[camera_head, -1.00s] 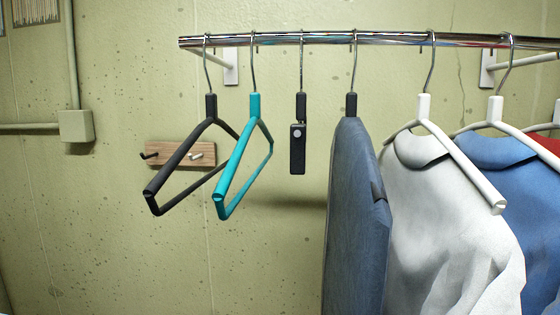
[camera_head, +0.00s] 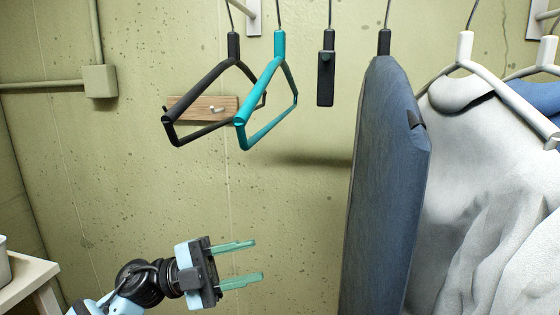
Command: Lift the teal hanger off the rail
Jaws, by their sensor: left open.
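The teal hanger (camera_head: 268,131) hangs empty by its metal hook, turned at an angle to me. The rail is above the top edge of the head view now, so the hook's top is hidden. A black hanger (camera_head: 203,78) hangs close on its left and partly overlaps it in the picture. My left gripper (camera_head: 251,262) is at the lower left, below the teal hanger and apart from it. Its two greenish fingers are spread, point right, and hold nothing. My right gripper is not in view.
A black clip hanger (camera_head: 326,80) and a blue-grey garment (camera_head: 385,190) hang right of the teal hanger, then a white garment (camera_head: 480,170). A wooden peg board (camera_head: 200,107) is on the wall behind. A white surface (camera_head: 25,280) stands at lower left. Space below the teal hanger is clear.

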